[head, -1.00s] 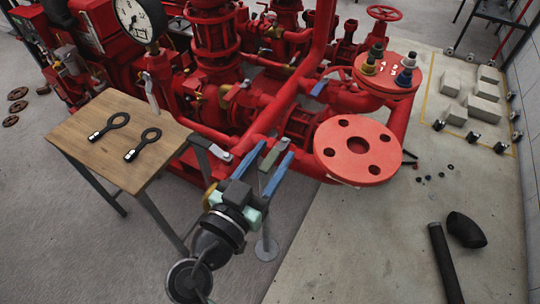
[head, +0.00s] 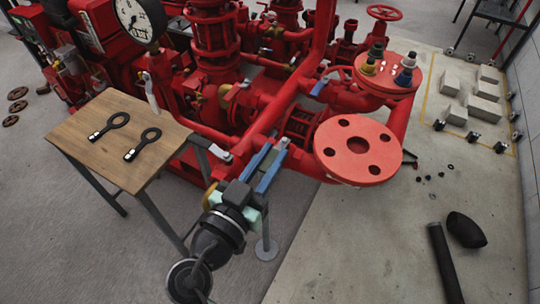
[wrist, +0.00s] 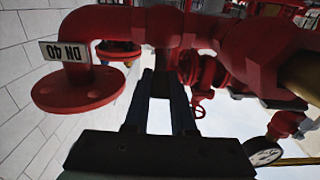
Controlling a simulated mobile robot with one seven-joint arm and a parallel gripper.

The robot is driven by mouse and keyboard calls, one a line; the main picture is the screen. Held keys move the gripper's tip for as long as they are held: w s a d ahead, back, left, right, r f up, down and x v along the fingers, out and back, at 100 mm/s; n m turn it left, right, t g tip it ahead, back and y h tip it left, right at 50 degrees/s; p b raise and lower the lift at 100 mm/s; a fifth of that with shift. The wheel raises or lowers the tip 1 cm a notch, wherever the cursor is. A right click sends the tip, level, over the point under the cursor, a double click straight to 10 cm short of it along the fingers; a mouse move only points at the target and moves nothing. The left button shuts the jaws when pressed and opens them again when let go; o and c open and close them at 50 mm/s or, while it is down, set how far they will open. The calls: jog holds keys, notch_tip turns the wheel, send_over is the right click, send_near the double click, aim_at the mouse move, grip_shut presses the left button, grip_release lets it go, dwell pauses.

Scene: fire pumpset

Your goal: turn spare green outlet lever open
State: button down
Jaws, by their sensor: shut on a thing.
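My gripper (head: 274,150) has two blue fingers and reaches up from the lower middle of the head view, beside the big red flange. It is shut on the green lever (head: 268,164), of which only a thin sliver shows between the fingers. In the wrist view my gripper (wrist: 163,74) shows as two dark fingers pointing at the red pipework. The lever cannot be made out there, and its valve is not clear.
A large red flange (head: 358,150) stands close to the right of the fingers. A wooden table (head: 105,130) with two black ring tools is at left. The wrist view shows a DN 40 tag (wrist: 66,52).

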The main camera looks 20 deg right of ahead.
jog(key=shift+f, duration=0.1)
dwell(0.7)
jog(key=g+b, duration=0.1)
jog(key=m+h+b, duration=0.1)
jog(key=b, duration=0.1)
jog(key=shift+w+a+f+g, duration=0.2)
jog(key=shift+w+a+g, duration=0.05)
jog(key=shift+w+g, duration=0.15)
jog(key=shift+w+a+r+m+g+h+b, duration=0.15)
jog(key=shift+m+g+h+b, duration=0.2)
jog(key=shift+m+g+b, duration=0.2)
jog(key=shift+w+r+m+g+h+b, duration=0.1)
jog(key=shift+m+g+h+b, duration=0.25)
jog(key=shift+m+g+b, duration=0.15)
jog(key=c, duration=0.7)
grip_release()
jog(key=shift+c, duration=0.2)
jog(key=p+v, duration=0.1)
jog(key=v, duration=1.2)
